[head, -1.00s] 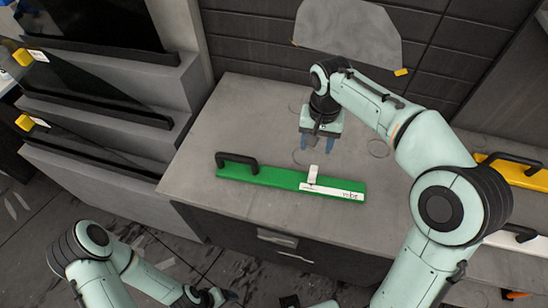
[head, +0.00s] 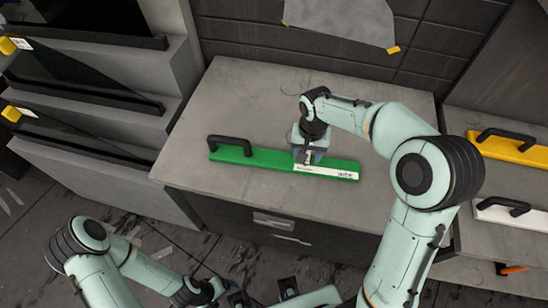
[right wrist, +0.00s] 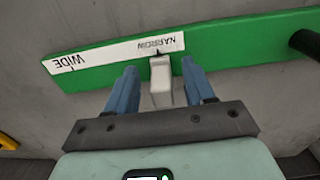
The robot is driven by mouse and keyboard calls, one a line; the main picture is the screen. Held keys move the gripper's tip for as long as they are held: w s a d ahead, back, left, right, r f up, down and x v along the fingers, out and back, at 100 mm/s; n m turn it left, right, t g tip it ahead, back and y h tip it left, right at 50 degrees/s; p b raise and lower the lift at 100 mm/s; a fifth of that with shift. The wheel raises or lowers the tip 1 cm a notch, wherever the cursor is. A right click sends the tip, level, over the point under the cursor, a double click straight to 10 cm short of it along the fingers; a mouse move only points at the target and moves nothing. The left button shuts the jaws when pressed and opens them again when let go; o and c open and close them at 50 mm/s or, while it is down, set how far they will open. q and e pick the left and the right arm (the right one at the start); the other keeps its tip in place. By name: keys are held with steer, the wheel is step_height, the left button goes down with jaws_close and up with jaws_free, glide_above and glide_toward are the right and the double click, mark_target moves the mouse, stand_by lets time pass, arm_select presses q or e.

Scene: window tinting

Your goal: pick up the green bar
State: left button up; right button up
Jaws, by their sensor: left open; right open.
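The green bar (head: 270,160) lies flat on the grey counter in the head view, with a black handle (head: 230,144) at its left end. A white strip (right wrist: 118,51) on it reads WIDE and NARROW, upside down in the right wrist view. My right gripper (head: 309,160) is over the bar's middle. In the right wrist view its blue fingers are open on either side of a white slider (right wrist: 160,80) near the NARROW mark; I cannot tell whether they touch it. My left gripper (head: 264,295) is open and empty at the bottom edge, below the counter front.
The grey counter (head: 225,95) is clear behind the bar. A yellow bar (head: 508,147) and a white bar (head: 500,213) with black handles lie at the right. Dark glass panels stand on stepped grey units at the left. A grey sheet (head: 340,18) hangs on the wall.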

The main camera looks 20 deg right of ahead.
steer(key=shift+f, duration=0.2)
jaws_close()
steer(key=shift+w+r, duration=0.1)
